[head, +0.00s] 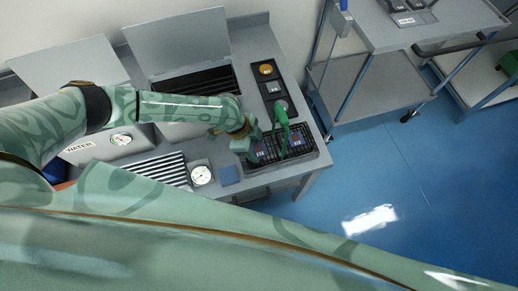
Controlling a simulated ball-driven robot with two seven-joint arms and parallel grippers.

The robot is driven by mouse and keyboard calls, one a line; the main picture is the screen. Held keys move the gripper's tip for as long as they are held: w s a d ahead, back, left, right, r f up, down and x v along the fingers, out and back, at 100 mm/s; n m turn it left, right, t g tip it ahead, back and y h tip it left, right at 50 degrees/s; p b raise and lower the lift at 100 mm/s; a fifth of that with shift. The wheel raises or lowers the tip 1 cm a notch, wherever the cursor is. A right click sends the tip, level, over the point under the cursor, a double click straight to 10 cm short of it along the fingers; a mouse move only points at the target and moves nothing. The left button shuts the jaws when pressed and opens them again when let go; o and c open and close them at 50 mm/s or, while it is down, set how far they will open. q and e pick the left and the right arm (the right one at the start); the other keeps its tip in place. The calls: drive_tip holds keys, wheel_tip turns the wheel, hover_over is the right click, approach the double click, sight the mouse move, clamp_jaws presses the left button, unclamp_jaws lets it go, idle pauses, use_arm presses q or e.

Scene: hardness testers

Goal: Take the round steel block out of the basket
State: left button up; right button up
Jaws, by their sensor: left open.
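The dark wire basket (306,156) sits on the grey bench near its right front corner. Small dark pieces with blue and red marks show inside it, but they are too small to tell which one is the round steel block. A bright green upright part (282,116), perhaps the basket's handle, rises over its middle. My left gripper (246,140) is open at the basket's left edge, and hides part of that side. I cannot tell whether it touches the basket. My right gripper is not in view.
A dial gauge (201,175) and a blue square (229,175) lie front left. Open-lidded tanks (180,42) stand behind my arm. A cart (375,85) stands right.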

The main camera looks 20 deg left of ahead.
use_arm(q)
drive_tip(key=c, duration=0.9)
drive_tip(key=shift+r, duration=0.1)
